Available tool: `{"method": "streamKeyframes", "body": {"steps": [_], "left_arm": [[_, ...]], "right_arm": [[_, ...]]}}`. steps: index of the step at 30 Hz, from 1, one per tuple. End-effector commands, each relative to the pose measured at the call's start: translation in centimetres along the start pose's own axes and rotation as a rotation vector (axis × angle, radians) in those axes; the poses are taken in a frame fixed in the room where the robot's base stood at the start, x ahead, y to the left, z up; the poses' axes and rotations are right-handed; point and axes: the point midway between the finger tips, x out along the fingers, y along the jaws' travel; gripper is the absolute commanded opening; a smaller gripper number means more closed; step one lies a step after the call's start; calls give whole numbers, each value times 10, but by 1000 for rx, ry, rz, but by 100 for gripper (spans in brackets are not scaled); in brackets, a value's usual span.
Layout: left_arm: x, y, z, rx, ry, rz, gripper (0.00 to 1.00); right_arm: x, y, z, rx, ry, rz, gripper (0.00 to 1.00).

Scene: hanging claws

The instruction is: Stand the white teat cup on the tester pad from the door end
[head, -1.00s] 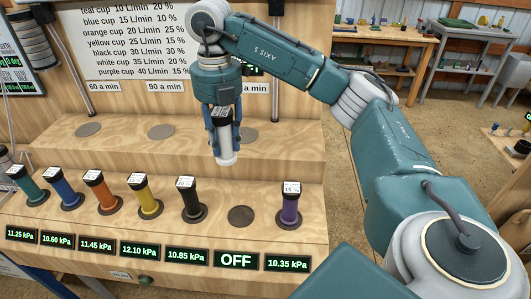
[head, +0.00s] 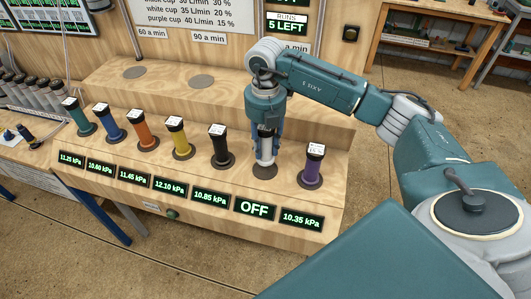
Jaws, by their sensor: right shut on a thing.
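My right gripper (head: 266,157) points down and is shut on the white teat cup (head: 267,147). The cup is upright, mostly hidden between the fingers, with its pale lower end showing. It is at the dark round pad (head: 265,173) behind the OFF display (head: 254,207), in the front row. I cannot tell whether its bottom touches that pad. My left gripper is not in view.
The purple cup (head: 312,166) stands close to the right of the held cup and the black cup (head: 219,147) close to its left. Yellow, orange, blue and green cups continue leftward. The raised step behind has bare discs (head: 201,81).

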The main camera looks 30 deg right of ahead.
Motion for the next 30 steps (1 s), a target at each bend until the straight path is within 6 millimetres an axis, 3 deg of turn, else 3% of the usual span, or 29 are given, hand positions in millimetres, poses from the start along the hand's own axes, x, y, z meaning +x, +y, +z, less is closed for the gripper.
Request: {"method": "streamKeyframes", "body": {"steps": [3, 10, 23, 24, 27, 30], "left_arm": [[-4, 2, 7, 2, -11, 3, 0], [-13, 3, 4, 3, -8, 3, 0], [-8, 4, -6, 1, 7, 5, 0], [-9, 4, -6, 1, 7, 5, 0], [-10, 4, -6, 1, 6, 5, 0], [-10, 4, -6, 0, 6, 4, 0]], "right_arm": [[9, 0, 0, 0, 0, -1, 0], [41, 0, -1, -1, 1, 0, 0], [51, 0, 0, -1, -1, 1, 0], [50, 0, 0, -1, -1, 1, 35], [50, 0, 0, -1, -1, 0, 50], [50, 0, 0, -1, 0, 0, 50]]}}
